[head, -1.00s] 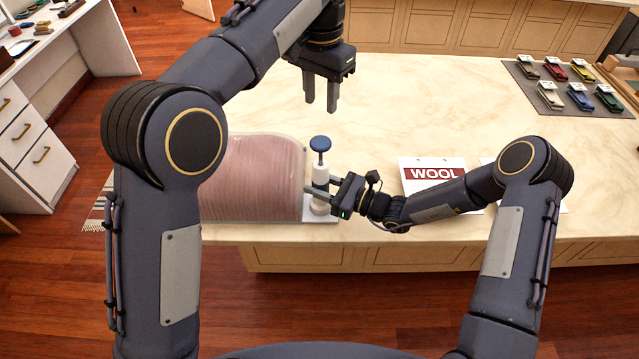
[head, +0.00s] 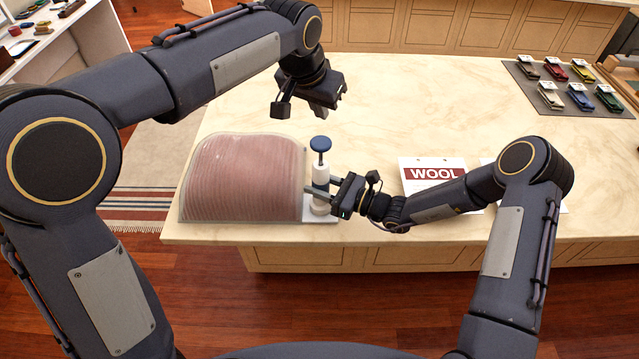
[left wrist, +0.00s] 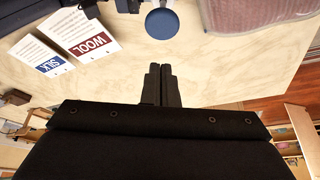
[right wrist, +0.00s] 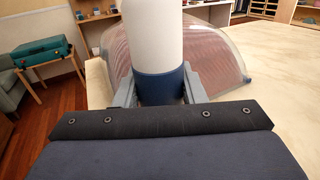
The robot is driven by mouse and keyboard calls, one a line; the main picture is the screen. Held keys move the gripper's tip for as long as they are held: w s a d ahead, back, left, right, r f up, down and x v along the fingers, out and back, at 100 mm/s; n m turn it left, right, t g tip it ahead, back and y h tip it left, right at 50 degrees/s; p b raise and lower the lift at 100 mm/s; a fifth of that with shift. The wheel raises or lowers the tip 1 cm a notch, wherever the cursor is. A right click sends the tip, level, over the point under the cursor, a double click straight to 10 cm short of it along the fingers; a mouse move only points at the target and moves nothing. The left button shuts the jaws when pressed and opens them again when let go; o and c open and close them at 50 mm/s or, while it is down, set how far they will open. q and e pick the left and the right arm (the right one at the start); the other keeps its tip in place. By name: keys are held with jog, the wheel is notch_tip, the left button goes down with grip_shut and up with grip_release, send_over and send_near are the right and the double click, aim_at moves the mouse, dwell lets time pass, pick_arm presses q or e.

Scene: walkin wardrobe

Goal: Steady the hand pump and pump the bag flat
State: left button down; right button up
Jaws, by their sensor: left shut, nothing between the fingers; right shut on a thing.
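The hand pump (head: 320,174) stands upright on a white base at the counter's front, its blue knob (head: 320,143) raised on a short rod. The knob also shows from above in the left wrist view (left wrist: 163,22). My right gripper (head: 318,189) is shut around the pump's body, seen close in the right wrist view (right wrist: 158,85). The clear bag (head: 245,178) of pinkish folded cloth lies just left of the pump and is still domed. My left gripper (head: 318,108) is above and behind the knob, apart from it; its fingers are together and empty (left wrist: 161,85).
A WOOL card (head: 433,170) lies right of the pump, with a SILK card (left wrist: 45,55) beside it. Several coloured clips sit on a grey mat (head: 530,85) at the back right. The counter (head: 420,100) behind the pump is clear.

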aim_at(319, 144)
pick_arm(q)
jog(key=shift+f, duration=2.35)
jog(key=shift+f, duration=0.1)
jog(key=shift+f, duration=2.6)
jog(key=shift+r, duration=2.7)
jog(key=shift+f, duration=0.1)
